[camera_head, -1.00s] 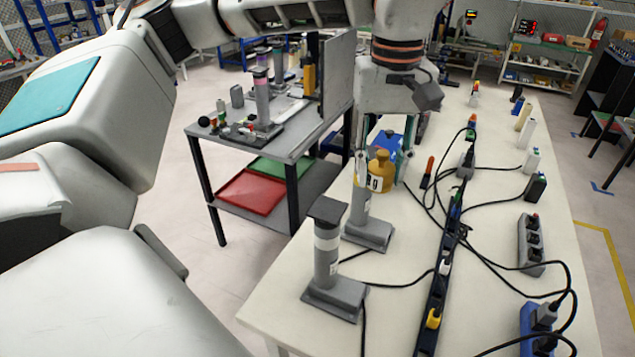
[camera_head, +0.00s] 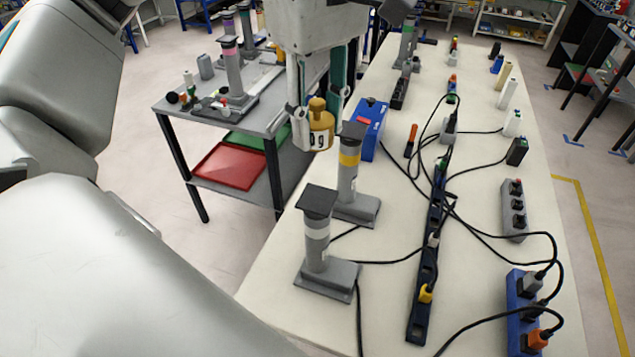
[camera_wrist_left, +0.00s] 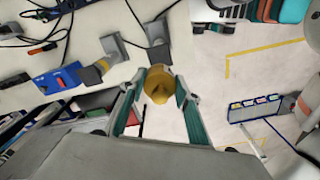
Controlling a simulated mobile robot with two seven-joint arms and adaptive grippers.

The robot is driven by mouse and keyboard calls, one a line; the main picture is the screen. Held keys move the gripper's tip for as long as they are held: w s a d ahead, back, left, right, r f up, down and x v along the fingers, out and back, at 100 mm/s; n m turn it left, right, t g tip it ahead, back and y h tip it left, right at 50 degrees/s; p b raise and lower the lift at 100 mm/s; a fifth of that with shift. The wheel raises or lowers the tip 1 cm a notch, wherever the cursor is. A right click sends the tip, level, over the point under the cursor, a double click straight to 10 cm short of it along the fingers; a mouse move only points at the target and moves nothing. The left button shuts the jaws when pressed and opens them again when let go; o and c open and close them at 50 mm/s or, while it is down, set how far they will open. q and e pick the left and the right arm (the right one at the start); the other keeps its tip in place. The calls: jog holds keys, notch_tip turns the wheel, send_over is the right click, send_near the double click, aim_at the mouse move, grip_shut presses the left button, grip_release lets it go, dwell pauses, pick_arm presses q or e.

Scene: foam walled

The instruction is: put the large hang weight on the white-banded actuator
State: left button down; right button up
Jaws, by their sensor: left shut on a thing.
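My left gripper (camera_head: 318,118) is shut on the large hang weight (camera_head: 320,132), a brass-yellow knobbed cylinder with a white label. It holds the weight in the air at the table's left edge, behind and level with the actuator tops. The weight also shows between the fingers in the left wrist view (camera_wrist_left: 159,86). The white-banded actuator (camera_head: 317,240) stands upright at the near left of the table, its dark square top bare. A yellow-banded actuator (camera_head: 348,170) stands just behind it, close to the weight's right. My right gripper is not in view.
A blue box (camera_head: 369,128) stands behind the yellow-banded actuator. A black power strip (camera_head: 424,265) and cables run along the table (camera_head: 385,290). A grey side table (camera_head: 180,95) with more actuators stands at left. Open floor lies between the tables.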

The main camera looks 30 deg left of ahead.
aim_at(318, 199)
pick_arm(q)
notch_tip(318, 199, down, 12)
jog(key=shift+r, duration=0.1)
dwell(0.4)
jog(key=shift+f, duration=0.2)
jog(key=c, duration=1.5)
grip_release()
jog(key=shift+o, duration=0.2)
notch_tip(318, 199, up, 12)
jog(key=shift+r, duration=0.2)
